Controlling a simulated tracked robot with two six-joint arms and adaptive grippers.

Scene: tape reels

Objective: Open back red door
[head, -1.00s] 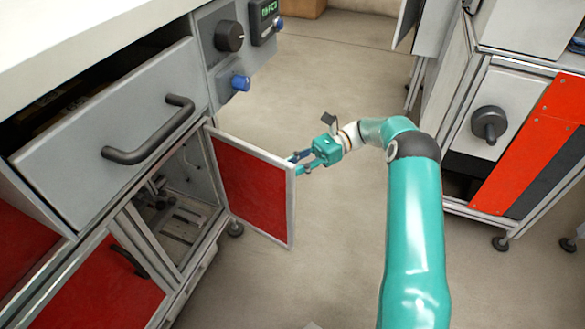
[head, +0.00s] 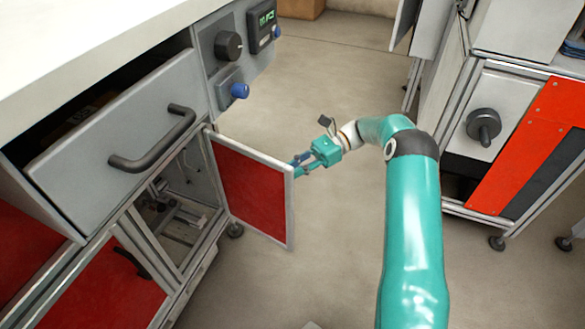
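The back red door (head: 252,190), a red panel in a light metal frame, stands swung out from the cabinet, which shows its inside. My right gripper (head: 298,166), teal, is at the door's free upper edge, on the far side. Its fingertips are partly hidden by the door frame, so I cannot tell whether they touch it or how far apart they are. My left gripper is not in view.
A grey drawer (head: 118,143) with a dark handle (head: 152,140) sticks out above the cabinet. A nearer red door (head: 105,290) is at lower left. Another cabinet with a red panel (head: 530,140) stands at right. The floor (head: 330,230) between them is clear.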

